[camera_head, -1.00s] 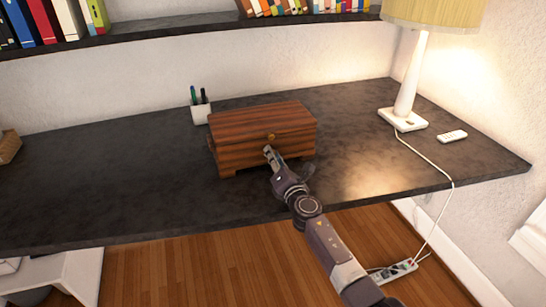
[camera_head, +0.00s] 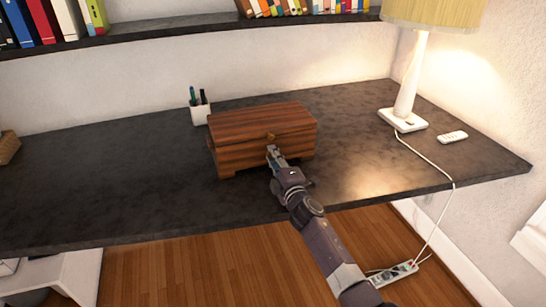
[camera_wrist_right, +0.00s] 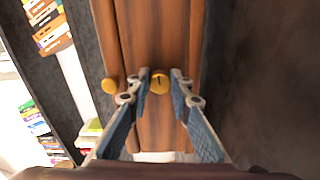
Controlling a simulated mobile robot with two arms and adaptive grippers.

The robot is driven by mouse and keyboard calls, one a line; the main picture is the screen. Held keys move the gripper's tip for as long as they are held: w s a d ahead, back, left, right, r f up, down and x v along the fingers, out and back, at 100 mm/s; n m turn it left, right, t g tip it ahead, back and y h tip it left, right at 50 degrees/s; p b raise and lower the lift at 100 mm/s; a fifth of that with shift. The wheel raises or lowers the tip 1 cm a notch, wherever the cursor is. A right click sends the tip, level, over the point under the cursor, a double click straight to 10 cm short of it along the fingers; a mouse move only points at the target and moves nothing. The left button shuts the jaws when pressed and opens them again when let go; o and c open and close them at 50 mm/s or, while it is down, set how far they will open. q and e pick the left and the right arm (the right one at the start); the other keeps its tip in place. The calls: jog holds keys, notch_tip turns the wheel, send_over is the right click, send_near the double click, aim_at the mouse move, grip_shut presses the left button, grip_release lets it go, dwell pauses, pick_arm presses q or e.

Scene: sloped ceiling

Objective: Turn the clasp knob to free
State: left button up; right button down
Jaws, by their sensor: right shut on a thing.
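A wooden box (camera_head: 240,155) with a closed lid stands on the dark desk; its front also fills the middle of the right wrist view (camera_wrist_right: 150,30). A round brass clasp knob (camera_wrist_right: 160,82) with a dark mark sits on the front face, between the fingertips of my right gripper (camera_wrist_right: 161,74). In the head view my right gripper (camera_head: 274,151) is at the box front and hides this knob. Another brass knob (camera_head: 270,136) sits higher, at the lid; it shows left of the fingers in the wrist view (camera_wrist_right: 110,85). My left gripper is not in view.
A pen cup (camera_head: 201,112) stands behind the box at the left. A lamp (camera_head: 405,90) and a small white remote (camera_head: 453,137) are on the right of the desk (camera_head: 90,190). A bookshelf (camera_head: 180,32) runs above.

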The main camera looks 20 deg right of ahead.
jog(key=shift+f+m, duration=0.1)
jog(key=shift+m, duration=0.5)
jog(key=c, duration=1.7)
grip_release()
jog(key=shift+c, duration=0.2)
jog(key=s, duration=1.2)
jog(key=shift+d, duration=0.2)
